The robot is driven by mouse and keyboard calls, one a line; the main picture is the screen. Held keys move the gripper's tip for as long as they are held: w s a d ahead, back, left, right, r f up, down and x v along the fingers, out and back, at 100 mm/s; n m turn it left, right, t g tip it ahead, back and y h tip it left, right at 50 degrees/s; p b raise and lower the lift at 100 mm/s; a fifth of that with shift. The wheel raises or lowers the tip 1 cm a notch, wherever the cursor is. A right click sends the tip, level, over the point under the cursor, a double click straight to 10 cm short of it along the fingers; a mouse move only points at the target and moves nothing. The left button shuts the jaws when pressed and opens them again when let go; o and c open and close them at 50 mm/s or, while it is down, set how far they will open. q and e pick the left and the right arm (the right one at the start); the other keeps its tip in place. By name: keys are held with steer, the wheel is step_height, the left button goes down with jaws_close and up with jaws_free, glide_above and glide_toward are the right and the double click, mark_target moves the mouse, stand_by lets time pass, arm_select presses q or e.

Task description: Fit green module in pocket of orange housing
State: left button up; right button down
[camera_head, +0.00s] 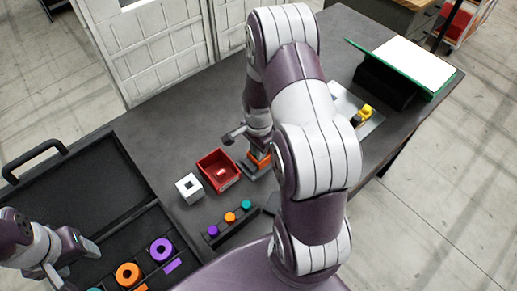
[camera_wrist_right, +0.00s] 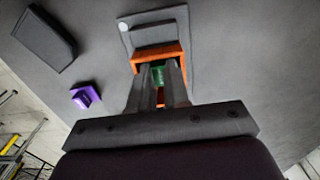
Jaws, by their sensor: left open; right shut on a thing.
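The orange housing (camera_head: 259,161) stands on the table beside the red bin, partly covered by my right arm. In the right wrist view the orange housing (camera_wrist_right: 177,50) shows as a frame just beyond my fingertips, on a grey plate. My right gripper (camera_wrist_right: 158,84) is shut on the green module (camera_wrist_right: 158,74), whose visible part sits between the fingers at the housing's opening. I cannot tell how deep the module is in the pocket. The green module is hidden in the head view. My left gripper (camera_head: 78,262) is open and empty over the black case at lower left.
A red bin (camera_head: 204,164) with a small thing inside and a white block (camera_head: 187,191) with a square hole stand left of the housing. A rack (camera_head: 230,226) with coloured knobs is nearer. A purple part (camera_wrist_right: 86,95) lies on the table. A green-edged board (camera_head: 412,62) stands far right.

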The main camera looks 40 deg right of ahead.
steer(key=shift+f, duration=0.25)
steer(key=c, duration=1)
jaws_free()
steer(key=shift+c, duration=1.3)
